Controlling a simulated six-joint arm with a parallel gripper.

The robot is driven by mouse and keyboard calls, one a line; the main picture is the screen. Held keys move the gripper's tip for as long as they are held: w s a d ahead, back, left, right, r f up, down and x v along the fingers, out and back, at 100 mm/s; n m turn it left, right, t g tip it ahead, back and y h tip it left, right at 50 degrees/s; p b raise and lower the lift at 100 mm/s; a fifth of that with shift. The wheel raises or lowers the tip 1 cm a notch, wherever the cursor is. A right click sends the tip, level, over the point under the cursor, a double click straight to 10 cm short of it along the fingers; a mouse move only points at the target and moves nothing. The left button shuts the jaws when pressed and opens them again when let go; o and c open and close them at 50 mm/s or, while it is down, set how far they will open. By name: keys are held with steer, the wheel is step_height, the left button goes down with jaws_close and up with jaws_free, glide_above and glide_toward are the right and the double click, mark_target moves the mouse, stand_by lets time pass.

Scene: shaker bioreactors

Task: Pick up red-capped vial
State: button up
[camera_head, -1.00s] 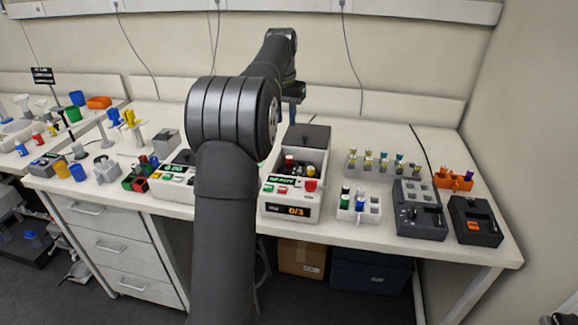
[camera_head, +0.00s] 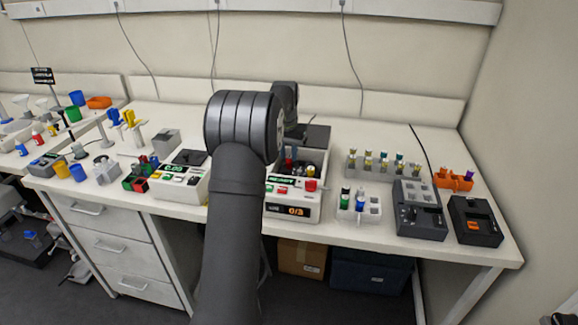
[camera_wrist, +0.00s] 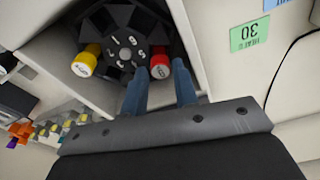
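The red-capped vial (camera_wrist: 160,62) sits in a black numbered rotor (camera_wrist: 125,42) inside a white device. It also shows in the head view (camera_head: 288,164), partly hidden by my arm. A yellow-capped vial (camera_wrist: 84,63) sits across the rotor from it. My gripper (camera_wrist: 160,74) is open, its two blue-grey fingers pointing at the red cap, one to each side of it. I cannot tell whether either finger touches the cap. In the head view my gripper (camera_head: 295,143) is over the device (camera_head: 292,211), which has an orange display.
The device's walls (camera_wrist: 182,30) rise close around the rotor and my fingers. To the right stand a white rack (camera_head: 359,206) with vials, a longer vial rack (camera_head: 383,166) and a dark grey instrument (camera_head: 420,212). Another button-fronted device (camera_head: 180,183) stands on the left.

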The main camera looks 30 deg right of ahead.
steer(key=f, duration=0.2)
steer(key=shift+w+d+f, duration=0.15)
steer(key=shift+d+f, duration=0.05)
steer(key=shift+f, duration=0.15)
steer(key=c, duration=0.4)
steer(key=shift+r, duration=0.1)
steer(key=shift+r, duration=0.6)
steer(key=r, duration=0.1)
steer(key=s+r, duration=0.1)
steer(key=r, duration=0.1)
steer(key=shift+d+r, duration=0.2)
steer(key=shift+r, duration=0.1)
steer(key=s+d+r, duration=0.1)
steer(key=s+r, duration=0.1)
steer(key=s, duration=0.1)
steer(key=s+d+r, duration=0.1)
steer(key=s+r, duration=0.1)
steer(key=s, duration=0.1)
steer(key=s+d+r, duration=0.1)
steer(key=s+r, duration=0.1)
steer(key=s, duration=0.2)
steer(key=shift+d, duration=0.15)
